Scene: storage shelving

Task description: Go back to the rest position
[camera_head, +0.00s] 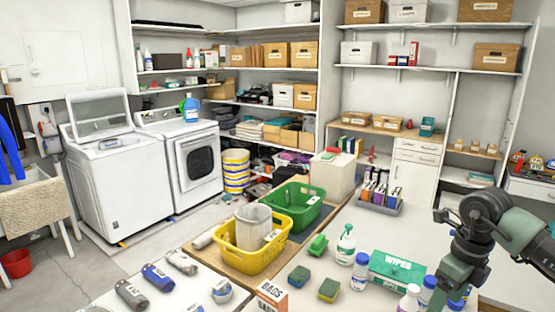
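My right arm comes in from the right edge in the head view, bends at a dark joint and reaches down toward the bottom right corner. Its fingers do not show, so I cannot see whether that gripper holds anything. My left arm and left gripper are not in view. Near the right arm on the white table stand a green wipes box (396,270), a blue-capped white bottle (360,272) and a green-topped spray bottle (346,245). More white bottles stand beside the arm at the bottom edge, partly cut off or covered.
A yellow basket (245,256) holding a pale bin and a green basket (296,212) stand mid-scene. A washer (115,185) and dryer (190,160) stand at the left. Shelves line the back.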

